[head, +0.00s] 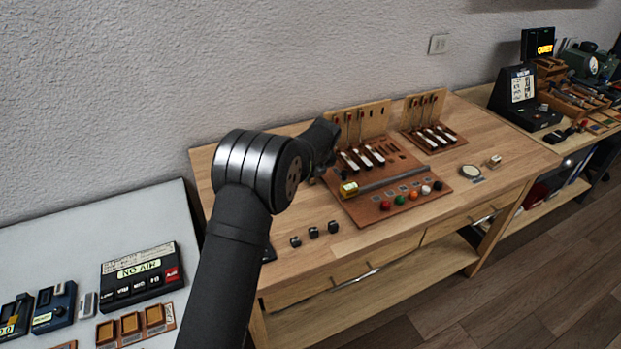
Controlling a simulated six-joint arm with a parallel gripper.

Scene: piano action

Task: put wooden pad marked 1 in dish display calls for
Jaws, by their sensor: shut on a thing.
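My gripper (318,166) is at the end of my dark arm, over the left part of the wooden bench. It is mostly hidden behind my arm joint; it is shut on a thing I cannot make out. A black device (140,270) at lower left has a lit yellow-green panel. A round pale dish-like thing (470,171) lies right of the board. Which dish is called for is unreadable.
The board carries a row of coloured round pieces (413,194), with upright panels (358,124) behind. Small dark blocks (313,232) lie at the bench's front left. A black stand (521,90) and crowded trays fill the right bench. The bench's front right (510,185) is clear.

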